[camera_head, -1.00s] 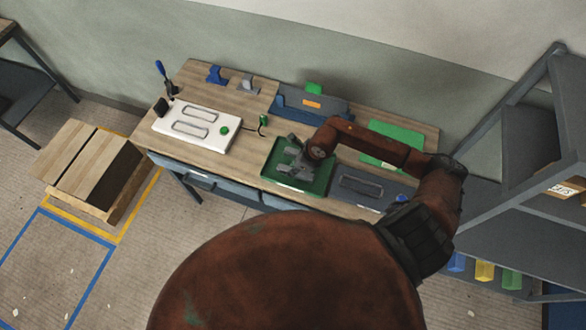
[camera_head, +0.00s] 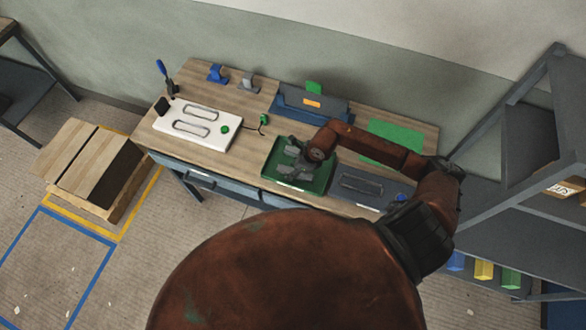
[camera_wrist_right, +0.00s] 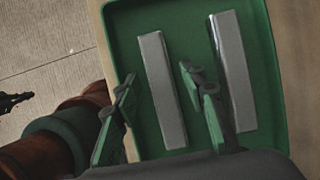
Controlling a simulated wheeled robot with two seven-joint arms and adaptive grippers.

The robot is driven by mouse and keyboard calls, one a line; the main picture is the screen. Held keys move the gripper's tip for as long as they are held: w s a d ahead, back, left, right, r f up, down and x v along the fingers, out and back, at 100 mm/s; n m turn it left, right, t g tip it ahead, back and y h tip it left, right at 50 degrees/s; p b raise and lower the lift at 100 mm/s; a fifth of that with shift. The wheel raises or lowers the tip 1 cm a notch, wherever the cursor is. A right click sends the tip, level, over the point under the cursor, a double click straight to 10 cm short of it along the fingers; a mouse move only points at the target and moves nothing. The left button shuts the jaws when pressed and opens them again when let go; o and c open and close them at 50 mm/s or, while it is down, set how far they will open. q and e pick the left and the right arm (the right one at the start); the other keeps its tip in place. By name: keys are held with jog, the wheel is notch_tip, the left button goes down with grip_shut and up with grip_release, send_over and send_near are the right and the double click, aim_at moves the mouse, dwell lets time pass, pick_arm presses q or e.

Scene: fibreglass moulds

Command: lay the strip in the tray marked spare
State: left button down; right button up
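My right gripper (camera_head: 292,152) is over the green tray (camera_head: 268,170) on the bench. In the right wrist view the tray (camera_wrist_right: 128,30) holds two grey strips, a left strip (camera_wrist_right: 160,80) and a right strip (camera_wrist_right: 232,70), lying lengthwise and apart. The right gripper's fingers (camera_wrist_right: 160,98) are open, one to each side of the left strip; I cannot tell how high above it they are. In the head view the gripper hides most of the strips. A small dark shape at the wrist view's left edge may be my left gripper (camera_wrist_right: 12,101). No readable "spare" mark shows.
A dark grey tray (camera_head: 385,195) is right of the green tray. A white board (camera_head: 213,138) with two outlined slots stands left. A grey shelf (camera_head: 500,140) rises at right.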

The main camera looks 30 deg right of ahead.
jog(key=b+v, duration=0.1)
jog(key=v, duration=1.1)
jog(key=shift+b, duration=0.35)
